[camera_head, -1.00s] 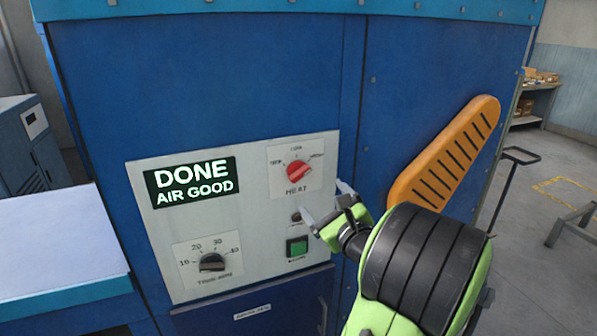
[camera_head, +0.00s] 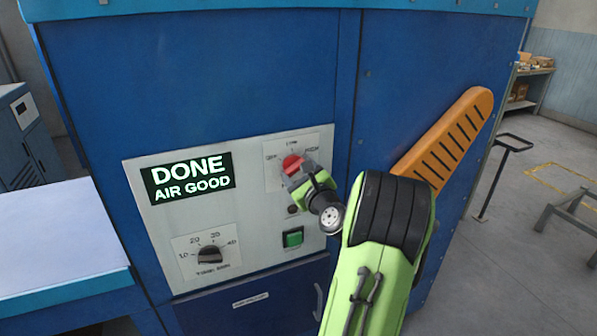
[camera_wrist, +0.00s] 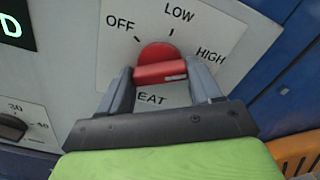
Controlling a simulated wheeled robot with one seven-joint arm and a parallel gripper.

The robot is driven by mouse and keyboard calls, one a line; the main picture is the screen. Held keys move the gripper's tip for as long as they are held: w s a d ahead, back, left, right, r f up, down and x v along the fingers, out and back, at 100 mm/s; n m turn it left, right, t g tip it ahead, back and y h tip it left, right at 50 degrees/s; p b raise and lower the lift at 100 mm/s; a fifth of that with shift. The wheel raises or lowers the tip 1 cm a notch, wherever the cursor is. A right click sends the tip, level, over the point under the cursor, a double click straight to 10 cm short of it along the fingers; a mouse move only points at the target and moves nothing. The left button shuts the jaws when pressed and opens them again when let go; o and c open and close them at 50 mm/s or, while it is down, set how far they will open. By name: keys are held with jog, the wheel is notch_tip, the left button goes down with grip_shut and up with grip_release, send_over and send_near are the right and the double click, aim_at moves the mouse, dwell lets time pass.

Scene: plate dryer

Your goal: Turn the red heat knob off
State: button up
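The red heat knob (camera_head: 292,163) sits on the white control panel under the OFF, LOW and HIGH marks. In the wrist view the knob (camera_wrist: 158,54) fills the space between my fingers, its raised bar lying crosswise, one end toward HIGH. My gripper (camera_head: 297,177) is at the knob and hides its lower right part in the head view. In the wrist view my gripper (camera_wrist: 162,72) has its fingers spread, one at each end of the bar. I cannot tell whether they touch it.
Below the knob are a dark round fitting (camera_head: 292,210) and a green button (camera_head: 292,238). A black timer dial (camera_head: 209,254) and a lit DONE / AIR GOOD display (camera_head: 188,178) are to the left. An orange slotted guard (camera_head: 447,140) stands out at right.

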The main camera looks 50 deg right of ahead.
jog(key=c, duration=0.5)
jog(key=shift+n, duration=0.3)
jog(key=n+b, duration=0.4)
jog(key=n, duration=0.1)
jog(key=shift+f+b, duration=0.15)
jog(key=shift+b, duration=0.2)
jog(key=n+b, duration=0.5)
jog(key=n, duration=0.1)
jog(key=n+b, duration=1)
jog(key=n, duration=0.2)
jog(key=shift+n, duration=0.3)
